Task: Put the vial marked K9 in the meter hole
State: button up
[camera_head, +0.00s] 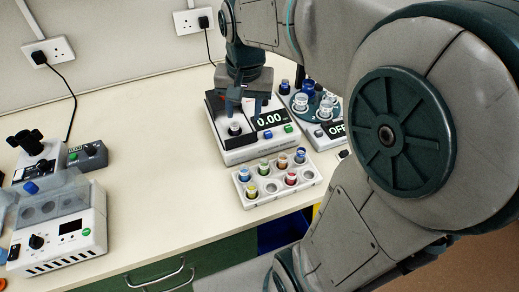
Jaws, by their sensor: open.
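The meter (262,148) is a pale box with a 0.00 display and a dark top, right of the bench's middle. Its round hole (235,129) shows as a light ring with a dark centre; I cannot tell whether a vial stands in it. My gripper (243,108) points down just above the meter's top, fingers apart. I see nothing clearly held between them. A white rack (248,200) in front of the meter holds several small vials with coloured caps, such as a blue-capped one (300,155). Some rack holes look empty. No K9 mark is readable at this size.
A stirrer-like device (333,129) reading OFF, with bottles on it, stands right of the meter. A white block heater (75,235) with a clear lid and a small instrument (95,155) stand at the left. The bench (150,150) between is clear. My arm hides the right side.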

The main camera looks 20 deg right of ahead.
jog(key=s+f+n+t, duration=0.1)
jog(key=s+f+n, duration=0.2)
jog(key=s, duration=0.8)
jog(key=shift+s+f+n+t, duration=0.25)
jog(key=shift+f+n+t, duration=0.15)
jog(key=shift+n, duration=0.7)
jog(key=shift+a, duration=0.15)
